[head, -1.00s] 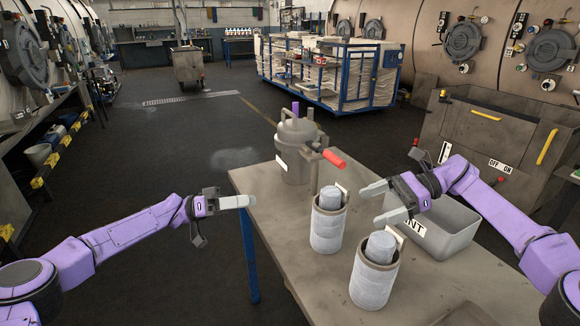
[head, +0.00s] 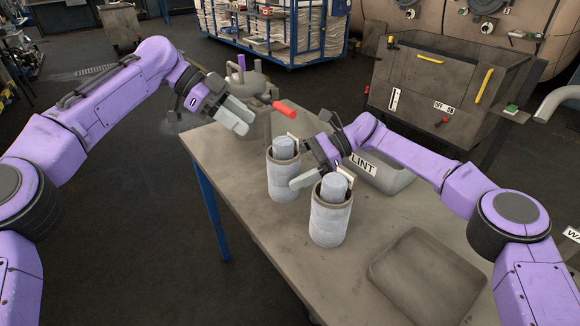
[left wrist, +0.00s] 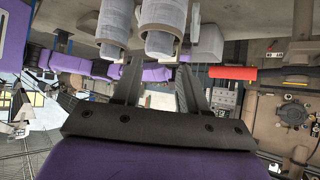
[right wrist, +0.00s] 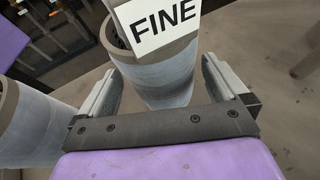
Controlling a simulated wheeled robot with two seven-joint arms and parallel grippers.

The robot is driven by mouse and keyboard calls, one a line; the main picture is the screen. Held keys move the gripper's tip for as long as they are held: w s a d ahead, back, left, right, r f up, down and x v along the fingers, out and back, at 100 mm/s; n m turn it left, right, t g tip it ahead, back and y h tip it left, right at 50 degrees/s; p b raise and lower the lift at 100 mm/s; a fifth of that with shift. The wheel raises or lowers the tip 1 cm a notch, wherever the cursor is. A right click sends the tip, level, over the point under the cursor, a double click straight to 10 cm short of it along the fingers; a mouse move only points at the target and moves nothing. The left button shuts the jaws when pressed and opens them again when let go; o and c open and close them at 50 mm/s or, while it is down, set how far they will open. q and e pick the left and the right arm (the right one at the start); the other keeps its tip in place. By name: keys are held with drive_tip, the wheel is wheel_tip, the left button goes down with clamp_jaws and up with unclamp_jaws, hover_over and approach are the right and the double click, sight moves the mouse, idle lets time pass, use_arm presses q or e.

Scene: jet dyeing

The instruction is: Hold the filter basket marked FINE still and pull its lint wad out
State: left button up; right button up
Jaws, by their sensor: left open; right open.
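The filter basket marked FINE (right wrist: 160,82) stands upright between my right gripper's open fingers in the right wrist view; its white tag (right wrist: 163,18) faces that camera. It appears to be the farther basket (head: 283,182) in the head view, with its grey lint wad (head: 284,148) sticking out of the top. My right gripper (head: 302,168) is open beside it; one finger is hidden in the head view. Whether the fingers touch it, I cannot tell. My left gripper (head: 237,117) is open and empty, above and left of this basket, apart from the wad.
A second basket (head: 330,220) with its own wad (head: 334,187) stands close by, nearer the front. A lidded pot (head: 258,88) with a red handle (head: 291,110) is behind. A grey LINT bin (head: 390,182) and shallow tray (head: 432,272) are to the right.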

drive_tip(key=shift+s+a+f, duration=0.1)
drive_tip(key=shift+a+f, duration=0.1)
drive_tip(key=shift+a, duration=0.25)
drive_tip(key=c, duration=1.1)
